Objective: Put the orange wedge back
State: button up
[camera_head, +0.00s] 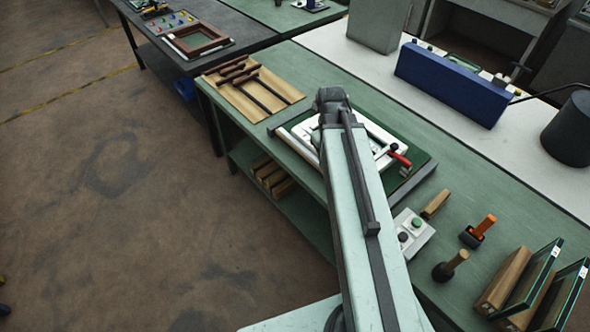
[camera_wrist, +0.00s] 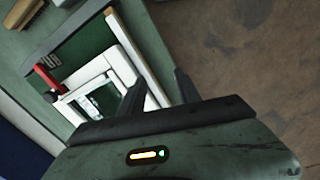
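The orange wedge (camera_head: 485,224) stands tilted in or against a small black block (camera_head: 471,237) on the green bench, right of my arm in the head view. I cannot tell how deep it sits. My gripper (camera_wrist: 157,82) is over the fixture with the white frame (camera_wrist: 125,65), well away from the wedge. Its two dark fingers are spread apart, with no held object visible between them. In the head view my arm hides the gripper. The wedge is not clearly visible in the wrist view.
The fixture has a red-handled clamp (camera_head: 400,158). Nearby are a button box (camera_head: 411,233), a wooden-handled tool (camera_head: 436,204), a mallet (camera_head: 450,266) and upright glass panes in wooden racks (camera_head: 505,280).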

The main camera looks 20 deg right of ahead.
jog(key=a+m, duration=0.1)
jog(key=a, duration=1.5)
jog(key=shift+w+y, duration=0.3)
jog(key=shift+y, duration=0.1)
jog(key=shift+w, duration=0.15)
